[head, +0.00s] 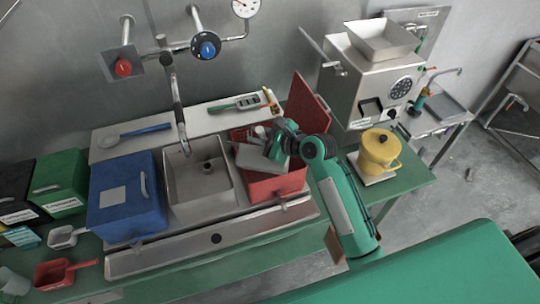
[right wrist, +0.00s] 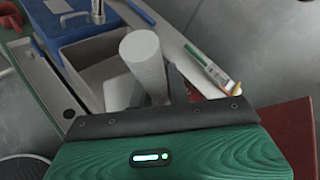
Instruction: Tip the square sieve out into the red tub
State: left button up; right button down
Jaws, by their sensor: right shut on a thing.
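The red tub (head: 275,187) stands on the counter right of the sink, with its red lid (head: 308,103) raised behind it. My right gripper (head: 272,148) is over the tub, shut on a grey piece that looks like the square sieve (head: 247,158). The sieve sits tilted at the tub's opening, partly hidden by the gripper; I cannot tell whether it touches the rim or what it holds. In the right wrist view a pale round bar (right wrist: 145,58), apparently its handle, shows between the fingers. My left gripper is not in view.
A sink (head: 183,190) with a tap and a blue box (head: 127,200) lie left of the tub. A grinder (head: 370,75) and a yellow dripper (head: 380,150) stand to the right. A green brush (head: 236,104) lies on the ledge behind. A red scoop (head: 55,272) is at far left.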

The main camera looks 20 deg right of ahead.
jog(key=w+d+r+m+g+y, duration=0.1)
jog(key=w+d+m+g, duration=0.2)
jog(key=w, duration=0.4)
jog(key=w+d+r+m+g+y, duration=0.1)
jog(key=w+d+m+g, duration=0.2)
jog(key=w+d, duration=0.2)
jog(key=shift+w+r+m, duration=0.3)
jog(key=shift+w, duration=1.3)
dwell(1.4)
